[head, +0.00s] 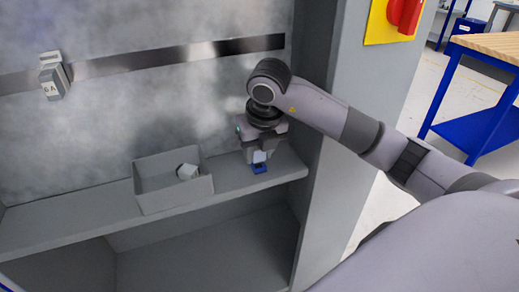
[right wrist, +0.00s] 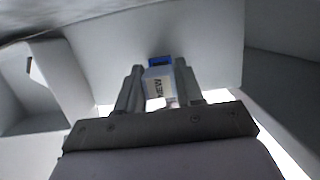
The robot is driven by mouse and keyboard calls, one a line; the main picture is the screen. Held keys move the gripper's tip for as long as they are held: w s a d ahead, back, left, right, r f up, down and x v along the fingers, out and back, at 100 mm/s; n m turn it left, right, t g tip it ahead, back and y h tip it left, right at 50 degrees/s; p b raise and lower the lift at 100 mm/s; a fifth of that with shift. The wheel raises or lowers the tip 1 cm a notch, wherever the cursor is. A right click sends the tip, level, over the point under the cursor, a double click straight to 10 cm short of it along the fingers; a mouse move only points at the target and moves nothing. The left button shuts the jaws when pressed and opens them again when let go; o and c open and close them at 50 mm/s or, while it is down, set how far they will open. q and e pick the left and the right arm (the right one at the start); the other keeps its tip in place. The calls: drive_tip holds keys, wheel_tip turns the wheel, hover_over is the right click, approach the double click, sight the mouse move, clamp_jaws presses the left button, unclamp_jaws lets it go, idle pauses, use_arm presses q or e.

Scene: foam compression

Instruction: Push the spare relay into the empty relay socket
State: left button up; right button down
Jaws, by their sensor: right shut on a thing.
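My right gripper (head: 259,157) points down over the right end of the grey shelf, and its two fingers are shut on the spare relay. In the right wrist view the relay (right wrist: 159,84) is a pale block with "NEW" on its face, between the fingers. A blue part (right wrist: 159,61) shows at the relay's far end; in the head view blue (head: 260,168) shows just below the fingertips, close to the shelf. Whether it touches the shelf I cannot tell. A grey unit marked "6A" (head: 53,81) sits on the metal rail at left. I cannot make out an empty socket. My left gripper is out of view.
The cabinet's side wall (head: 335,125) is close on the right. The shelf left of the box is clear.

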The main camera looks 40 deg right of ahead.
drive_tip(key=shift+f, duration=0.2)
drive_tip(key=c, duration=0.7)
unclamp_jaws()
